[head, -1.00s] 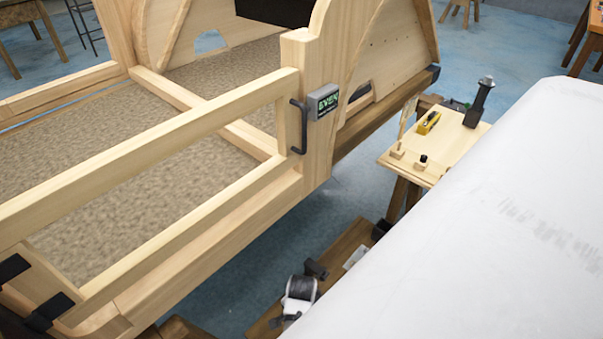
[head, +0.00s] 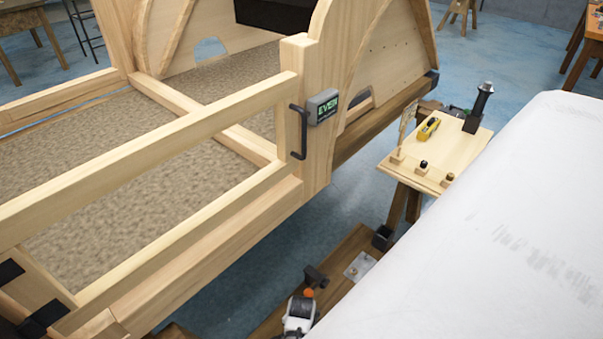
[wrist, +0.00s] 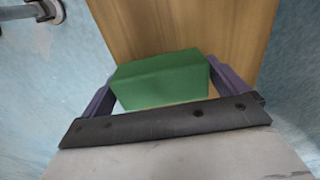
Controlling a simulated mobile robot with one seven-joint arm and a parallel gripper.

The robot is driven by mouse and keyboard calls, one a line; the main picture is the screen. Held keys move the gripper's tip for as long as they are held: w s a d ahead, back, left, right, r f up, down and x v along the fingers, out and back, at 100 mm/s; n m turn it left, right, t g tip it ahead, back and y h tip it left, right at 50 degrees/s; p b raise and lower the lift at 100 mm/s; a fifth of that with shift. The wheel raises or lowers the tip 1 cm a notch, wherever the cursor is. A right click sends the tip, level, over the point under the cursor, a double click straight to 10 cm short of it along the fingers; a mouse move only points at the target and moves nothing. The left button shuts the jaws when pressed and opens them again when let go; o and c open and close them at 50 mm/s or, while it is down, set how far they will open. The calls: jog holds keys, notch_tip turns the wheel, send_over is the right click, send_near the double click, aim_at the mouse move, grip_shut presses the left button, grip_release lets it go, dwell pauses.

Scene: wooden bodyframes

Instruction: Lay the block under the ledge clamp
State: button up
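A green block (wrist: 160,79) sits between the two purple fingers of my gripper (wrist: 165,88) in the wrist view. The fingers press against its two ends, and it appears held. A wooden beam or board (wrist: 185,30) lies beyond the block; I cannot tell whether the block touches it. In the head view the block and fingers are hidden; a white and dark part, probably of my arm, shows at the bottom. A black fitting (head: 315,277) is on the low wooden beam (head: 335,258) there. I cannot tell for sure which fitting is the ledge clamp.
The large wooden frame (head: 235,225) fills the left, with a small display reading EVEN (head: 323,106) on its post. A metal plate (head: 361,266) and a black block-like part (head: 382,238) sit along the low beam. A small wooden table (head: 450,155) holds a yellow tool (head: 429,129).

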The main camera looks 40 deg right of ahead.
jog(key=shift+r, duration=0.1)
notch_tip(320, 180, up, 12)
jog(key=p, duration=0.1)
dwell(0.5)
dwell(0.5)
